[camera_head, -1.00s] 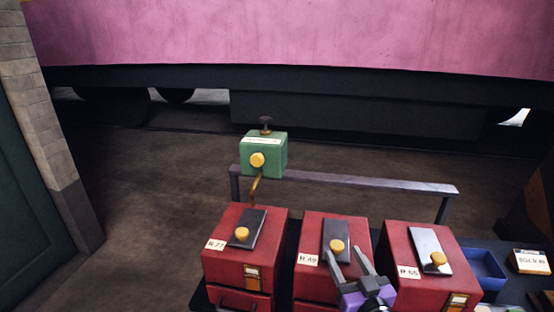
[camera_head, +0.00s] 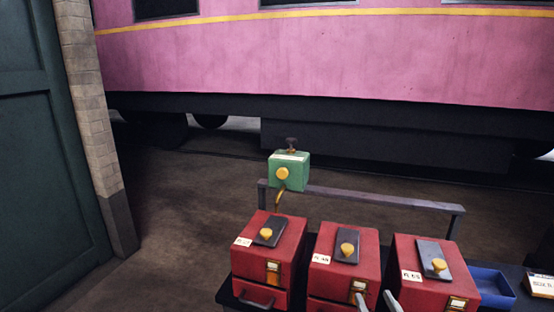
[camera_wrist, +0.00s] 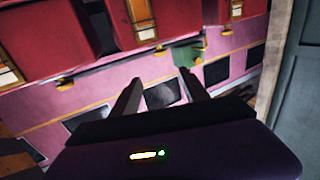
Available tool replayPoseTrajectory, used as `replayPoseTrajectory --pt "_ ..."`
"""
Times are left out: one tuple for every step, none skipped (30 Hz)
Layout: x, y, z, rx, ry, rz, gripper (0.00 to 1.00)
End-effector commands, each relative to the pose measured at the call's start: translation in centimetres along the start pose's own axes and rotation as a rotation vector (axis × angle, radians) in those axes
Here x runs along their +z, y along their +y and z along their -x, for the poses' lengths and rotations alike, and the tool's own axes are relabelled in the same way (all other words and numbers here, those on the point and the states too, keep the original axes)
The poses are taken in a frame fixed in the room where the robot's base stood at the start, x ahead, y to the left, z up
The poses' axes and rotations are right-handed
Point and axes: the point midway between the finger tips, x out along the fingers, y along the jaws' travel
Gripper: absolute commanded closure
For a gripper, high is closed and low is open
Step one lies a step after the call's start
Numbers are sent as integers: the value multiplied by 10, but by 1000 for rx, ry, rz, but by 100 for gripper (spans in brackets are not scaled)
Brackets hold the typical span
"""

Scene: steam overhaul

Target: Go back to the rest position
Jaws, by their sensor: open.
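My gripper (camera_head: 375,301) shows only its fingertips at the bottom edge of the head view, in front of the middle and right red boxes. In the wrist view my gripper (camera_wrist: 160,92) has its two fingers spread, with nothing between them. The left red box (camera_head: 268,252), middle red box (camera_head: 344,262) and right red box (camera_head: 427,272) stand in a row, each with a dark plate and yellow knob on top. The wrist view is tilted and shows red boxes (camera_wrist: 60,40) at its top.
A green box (camera_head: 289,172) with a yellow knob is on a grey rail (camera_head: 370,198) behind the red boxes. A blue tray (camera_head: 490,286) and a labelled box (camera_head: 541,285) are at the right. A pink carriage (camera_head: 330,55) stands behind. The floor at left is clear.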

Motion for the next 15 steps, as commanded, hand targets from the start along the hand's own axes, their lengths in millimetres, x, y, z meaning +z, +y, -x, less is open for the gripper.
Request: replayPoseTrajectory --pt "-2 1 0 3 5 -21 47" --pt "-3 2 0 8 12 -31 47" --pt "-7 4 0 17 23 -41 47" --pt "-12 6 0 23 35 -45 47" --pt "-16 6 1 27 46 -50 47" --pt "-22 7 2 33 61 -52 47" --pt "-27 8 3 37 72 -54 47" --pt "-31 8 6 41 84 -56 47" --pt "-34 8 12 47 97 -56 47" --pt "-35 8 16 51 104 -57 47" --pt "-36 8 20 54 109 -56 47" --pt "-36 8 26 58 115 -56 47" --pt "-37 8 31 60 119 -55 47" --pt "-36 8 36 62 122 -54 47" --pt "-36 8 43 66 126 -52 47"
